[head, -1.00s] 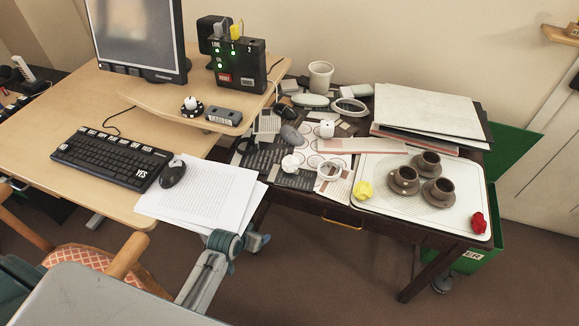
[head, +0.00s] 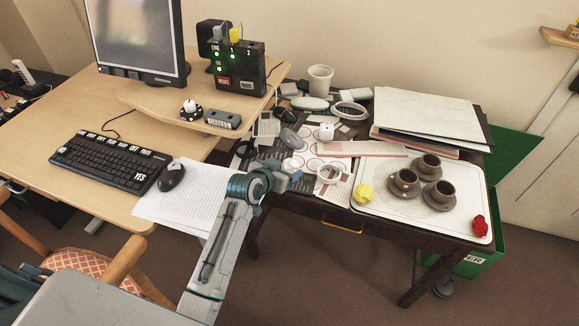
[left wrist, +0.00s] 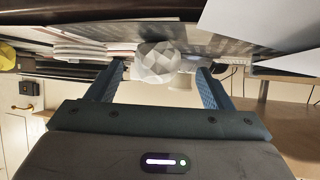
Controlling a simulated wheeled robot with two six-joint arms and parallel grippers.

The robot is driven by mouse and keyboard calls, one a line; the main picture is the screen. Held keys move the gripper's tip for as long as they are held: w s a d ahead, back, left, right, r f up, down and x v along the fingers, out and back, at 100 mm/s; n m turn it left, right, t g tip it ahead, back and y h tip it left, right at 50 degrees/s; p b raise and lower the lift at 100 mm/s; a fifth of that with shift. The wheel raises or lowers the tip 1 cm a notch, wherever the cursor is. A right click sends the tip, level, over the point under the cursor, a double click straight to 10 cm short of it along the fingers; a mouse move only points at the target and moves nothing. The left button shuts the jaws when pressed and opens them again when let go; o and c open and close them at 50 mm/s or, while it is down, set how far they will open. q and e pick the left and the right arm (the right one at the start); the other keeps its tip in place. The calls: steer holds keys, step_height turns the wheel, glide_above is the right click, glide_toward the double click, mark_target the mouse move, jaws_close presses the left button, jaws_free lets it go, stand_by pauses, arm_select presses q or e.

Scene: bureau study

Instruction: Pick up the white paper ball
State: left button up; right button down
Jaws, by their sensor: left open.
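The white paper ball (head: 291,163) lies on the papers at the left part of the dark desk, just beyond my left gripper (head: 288,181) in the head view. In the left wrist view the crumpled white paper ball (left wrist: 157,62) shows ahead, between the two blue fingers of my left gripper (left wrist: 160,76). The fingers are open and apart, with a gap to the ball on each side. Whether the ball is fully inside the jaws cannot be told. My right gripper is not in view.
A yellow paper ball (head: 363,193) and a red paper ball (head: 480,226) lie on the white tray (head: 440,222), with brown cups. A tape ring (head: 330,173), a grey mouse (head: 289,139) and a white mug (head: 320,78) crowd the desk. Loose paper sheets (head: 185,200) overhang the wooden desk.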

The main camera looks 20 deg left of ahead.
mark_target(286, 168)
arm_select(q)
steer(key=x, duration=0.2)
steer(key=shift+w+d, duration=0.3)
steer(key=shift+w, duration=0.05)
steer(key=shift+w+f, duration=0.35)
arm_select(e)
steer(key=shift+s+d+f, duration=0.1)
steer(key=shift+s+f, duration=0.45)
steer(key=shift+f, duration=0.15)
arm_select(q)
steer(key=c, duration=1)
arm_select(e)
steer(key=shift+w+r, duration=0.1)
arm_select(q)
steer(key=shift+c, duration=0.2)
